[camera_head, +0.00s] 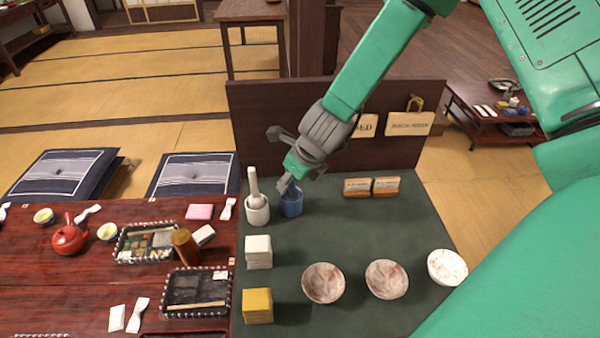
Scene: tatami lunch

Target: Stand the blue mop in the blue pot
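The blue pot (292,204) stands on the dark green mat, just right of a white pot (257,211) that holds a white mop (253,184). My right gripper (285,186) reaches down from the upper right, with its tip right at or above the rim of the blue pot. I cannot make out the blue mop; the gripper covers part of the pot's opening. The fingers are small and partly hidden, so I cannot tell whether they are open or hold something. My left gripper is not in view.
Several bowls, including a brown one (323,283), stand at the front right. A dark panel (263,118) rises behind the mat. The mat's middle is clear.

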